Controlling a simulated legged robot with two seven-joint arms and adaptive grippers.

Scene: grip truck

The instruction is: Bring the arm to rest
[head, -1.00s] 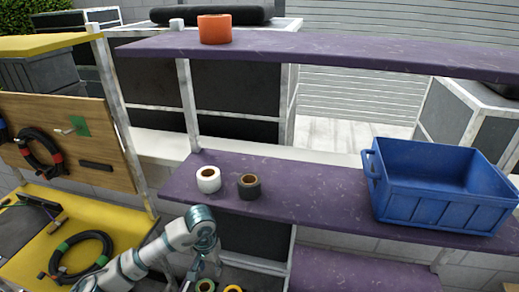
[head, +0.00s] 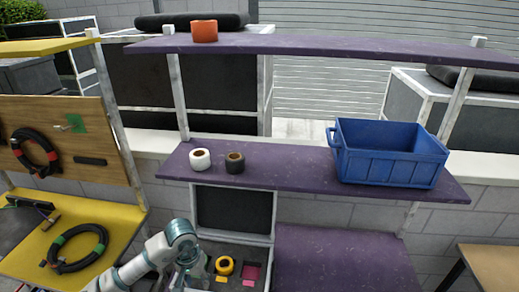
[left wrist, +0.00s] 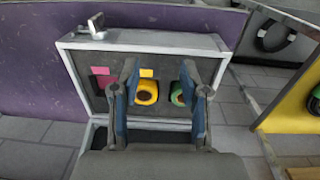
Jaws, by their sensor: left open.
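My left arm (head: 165,250) comes in from the lower left in the head view. Its gripper (left wrist: 160,95) shows best in the left wrist view, with its two fingers apart and nothing between them. It is over an open case (left wrist: 140,42) with a dark foam inside. A yellow tape roll (left wrist: 147,92) and a green tape roll (left wrist: 178,94) lie in the case beyond the fingers; the left finger and right finger partly cover the case. My right gripper is not in view.
A purple shelf (head: 290,172) holds a white roll (head: 200,160), a black roll (head: 235,162) and a blue crate (head: 390,155). An orange roll (head: 204,31) stands on the upper shelf. A yellow bench (head: 40,265) with a coiled cable (head: 77,248) is at left.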

